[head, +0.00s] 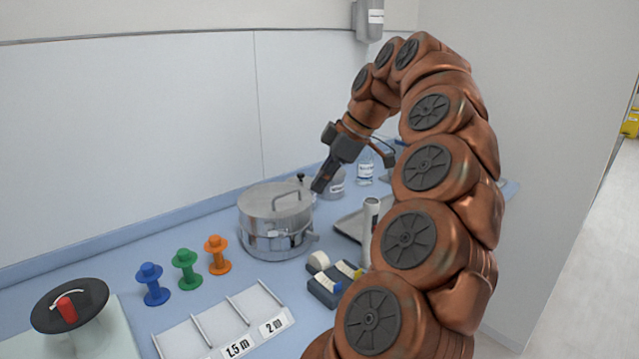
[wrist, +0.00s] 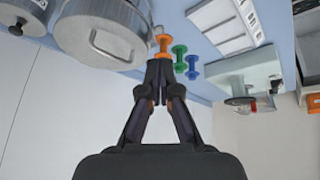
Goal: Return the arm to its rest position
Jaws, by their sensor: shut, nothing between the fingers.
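My arm, copper-coloured, arches up from the lower right of the head view and bends down toward the counter. My gripper (head: 322,183) is just right of the steel pot's lid, in the air; I cannot tell the exact gap to the pot from this view. In the wrist view my gripper (wrist: 158,98) is shut with nothing between its fingers. Its tips overlap the orange spool in the picture but do not hold it.
The steel pot (head: 272,240) stands on the blue counter. Blue (head: 152,284), green (head: 186,269) and orange (head: 217,254) spools stand left of it. A labelled rack (head: 258,301), a tray (head: 351,225) and bottles (head: 365,170) are also close. The wall is behind.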

